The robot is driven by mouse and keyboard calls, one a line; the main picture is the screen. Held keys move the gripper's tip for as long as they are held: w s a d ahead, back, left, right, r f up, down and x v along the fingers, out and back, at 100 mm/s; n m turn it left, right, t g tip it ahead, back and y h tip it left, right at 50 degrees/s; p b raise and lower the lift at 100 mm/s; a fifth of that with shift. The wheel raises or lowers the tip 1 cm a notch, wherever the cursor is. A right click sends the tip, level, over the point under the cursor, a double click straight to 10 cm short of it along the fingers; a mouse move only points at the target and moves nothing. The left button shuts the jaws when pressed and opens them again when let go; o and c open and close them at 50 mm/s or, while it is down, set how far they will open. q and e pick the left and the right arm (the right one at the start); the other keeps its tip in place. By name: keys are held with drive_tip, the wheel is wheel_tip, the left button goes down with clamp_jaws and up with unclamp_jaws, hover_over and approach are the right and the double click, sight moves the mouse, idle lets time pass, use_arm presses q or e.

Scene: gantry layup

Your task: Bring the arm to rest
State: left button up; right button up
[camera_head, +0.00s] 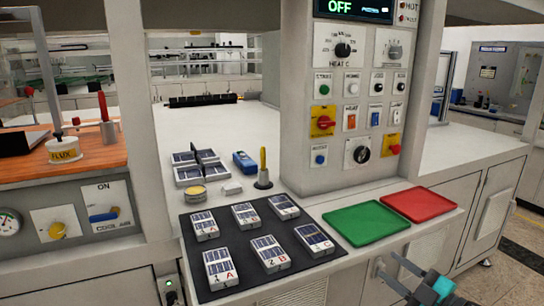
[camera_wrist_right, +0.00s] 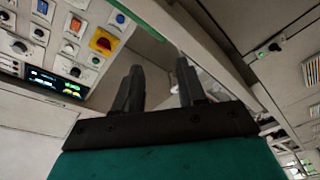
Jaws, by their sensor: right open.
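My right gripper (camera_head: 392,274) is at the lower right of the head view, in front of the bench and below the trays' level. Its two dark fingers also show in the right wrist view (camera_wrist_right: 160,88), spread apart with nothing between them. The gripper is open and empty. The left gripper is in neither view.
A black mat (camera_head: 225,255) holds several solar-cell blocks. A green tray (camera_head: 365,224) and a red tray (camera_head: 419,204) lie to its right, both empty. A control panel column (camera_head: 345,150) rises behind. A flux pot (camera_head: 64,150) stands on the left bench.

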drive_tip(key=s+a+f+m+g+h, duration=0.2)
drive_tip(key=s+a+f+m+h, duration=0.2)
drive_tip(key=s+f+m, duration=0.3)
drive_tip(key=s+a+f+m+g+h, duration=0.3)
drive_tip(key=s+a+f+m, duration=0.3)
drive_tip(key=s+f, duration=0.5)
drive_tip(key=s+m, duration=0.1)
drive_tip(key=s, duration=0.4)
drive_tip(key=shift+s+f+h, duration=0.2)
drive_tip(key=shift+f+h, duration=0.05)
drive_tip(key=shift+h, duration=0.15)
